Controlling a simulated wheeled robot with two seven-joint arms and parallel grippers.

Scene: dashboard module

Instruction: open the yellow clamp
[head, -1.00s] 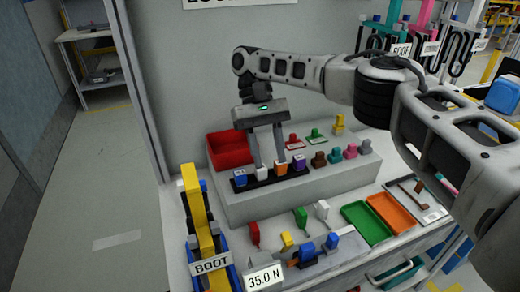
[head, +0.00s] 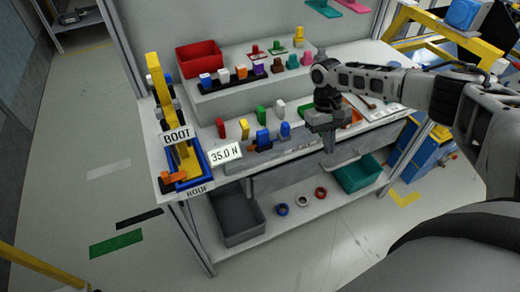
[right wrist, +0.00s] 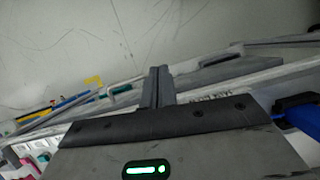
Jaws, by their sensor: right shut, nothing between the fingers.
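A tall yellow clamp-like part (head: 160,85) stands at the left end of the bench in the head view. It rises from a blue frame (head: 196,180), with a "BOOT" sign across it and an orange piece (head: 172,177) low at its front. I cannot tell from here whether it is open or closed. My right gripper (head: 328,146) points down at the bench's front edge, well to the right of the yellow part. It is shut and empty; its fingers also show in the right wrist view (right wrist: 158,86). My left gripper is out of view.
A red bin (head: 199,58) and a row of small coloured blocks (head: 240,73) sit on the raised step. A "35.0 N" sign (head: 226,154) and several coloured pieces lie between my gripper and the yellow part. A grey bin (head: 237,217) stands on the lower shelf.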

